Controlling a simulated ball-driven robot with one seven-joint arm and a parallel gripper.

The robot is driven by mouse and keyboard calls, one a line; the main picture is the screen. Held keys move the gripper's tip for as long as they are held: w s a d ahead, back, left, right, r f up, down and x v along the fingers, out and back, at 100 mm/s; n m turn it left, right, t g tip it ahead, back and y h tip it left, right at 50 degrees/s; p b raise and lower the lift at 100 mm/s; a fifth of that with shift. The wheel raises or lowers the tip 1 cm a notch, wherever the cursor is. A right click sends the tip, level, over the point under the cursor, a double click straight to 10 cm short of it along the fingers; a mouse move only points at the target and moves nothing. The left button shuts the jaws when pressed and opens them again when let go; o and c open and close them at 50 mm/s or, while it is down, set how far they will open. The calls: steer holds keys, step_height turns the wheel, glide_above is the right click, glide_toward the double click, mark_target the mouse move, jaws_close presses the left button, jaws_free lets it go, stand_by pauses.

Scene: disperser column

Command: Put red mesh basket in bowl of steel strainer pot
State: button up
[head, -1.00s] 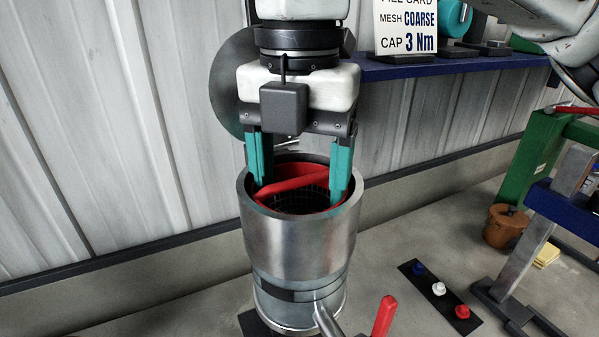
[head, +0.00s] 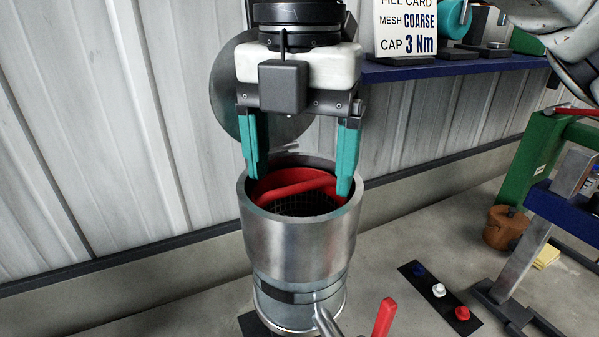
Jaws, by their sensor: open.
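The steel strainer pot (head: 300,245) stands upright in the middle of the view, its bowl open at the top. The red mesh basket (head: 290,189) sits inside the bowl, with its red rim and bar showing below the pot's rim and dark mesh beneath. The basket's lower part is hidden by the pot wall. My gripper (head: 300,175) is open above the bowl, its two teal fingers wide apart. The right fingertip overlaps the pot's opening in the picture; the left one is near the rim. Nothing is held between them.
A round grey lid (head: 228,85) stands open behind the pot. A red-handled lever (head: 384,316) is at the pot's lower right. A blue shelf (head: 450,68) with a printed card (head: 405,30) is behind. A black strip with coloured knobs (head: 438,292) lies on the floor at right.

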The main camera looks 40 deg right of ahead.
step_height(320, 180, up, 10)
steer(key=shift+p, duration=0.3)
